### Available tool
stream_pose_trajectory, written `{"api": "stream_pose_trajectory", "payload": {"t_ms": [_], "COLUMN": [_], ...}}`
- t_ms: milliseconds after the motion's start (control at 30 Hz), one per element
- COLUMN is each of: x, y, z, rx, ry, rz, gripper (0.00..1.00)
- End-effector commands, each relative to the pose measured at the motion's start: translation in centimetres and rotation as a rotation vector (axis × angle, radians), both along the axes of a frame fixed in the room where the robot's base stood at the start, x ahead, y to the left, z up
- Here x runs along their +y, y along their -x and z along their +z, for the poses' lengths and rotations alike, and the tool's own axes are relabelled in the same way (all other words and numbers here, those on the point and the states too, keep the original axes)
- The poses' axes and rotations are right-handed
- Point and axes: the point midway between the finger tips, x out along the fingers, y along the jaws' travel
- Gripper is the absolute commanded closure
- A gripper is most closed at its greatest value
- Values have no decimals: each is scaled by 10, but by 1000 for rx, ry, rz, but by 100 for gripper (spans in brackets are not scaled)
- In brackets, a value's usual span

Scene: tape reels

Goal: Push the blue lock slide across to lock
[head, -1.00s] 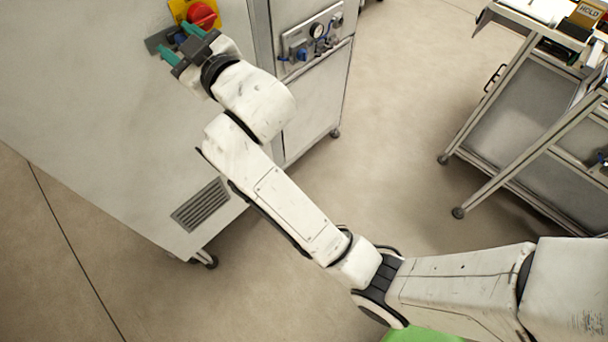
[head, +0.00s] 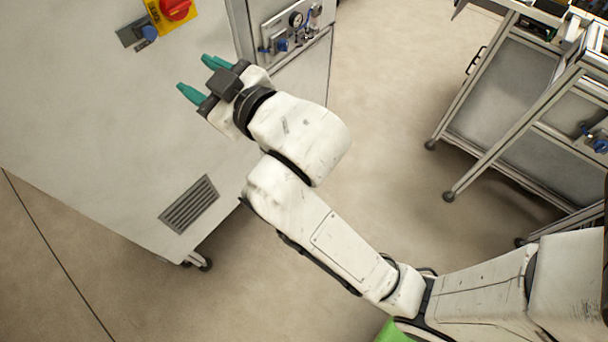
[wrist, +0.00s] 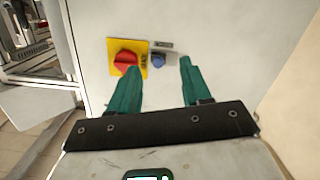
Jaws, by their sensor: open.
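The blue lock slide (head: 149,33) is a small blue knob on a dark grey plate (head: 131,32) on the cabinet's pale face. It sits beside a red rotary switch (head: 175,9) on a yellow plate (head: 156,17). In the wrist view the blue slide (wrist: 158,60) shows between the fingers and beyond their tips, to the right of the red switch (wrist: 125,62). My gripper (head: 195,76) has green fingers, open and empty. It is apart from the slide, below and to its right in the head view. In the wrist view the left finger (wrist: 126,93) partly overlaps the yellow plate's lower edge.
The cabinet (head: 80,110) has a vent grille (head: 189,204) low down and a gauge panel (head: 290,30) on its side. A metal cart (head: 500,95) stands at the right. Bare floor (head: 385,110) lies between them.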

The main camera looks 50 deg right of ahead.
Motion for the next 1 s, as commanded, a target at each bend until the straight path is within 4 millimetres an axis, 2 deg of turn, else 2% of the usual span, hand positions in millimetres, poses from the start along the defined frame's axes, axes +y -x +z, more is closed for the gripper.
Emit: {"api": "stream_pose_trajectory", "payload": {"t_ms": [467, 1000], "x": [-25, -46], "y": [25, 75], "z": [-80, -160], "rx": [282, 593], "ry": [-49, -108], "rz": [-54, -116], "gripper": [52, 52]}}
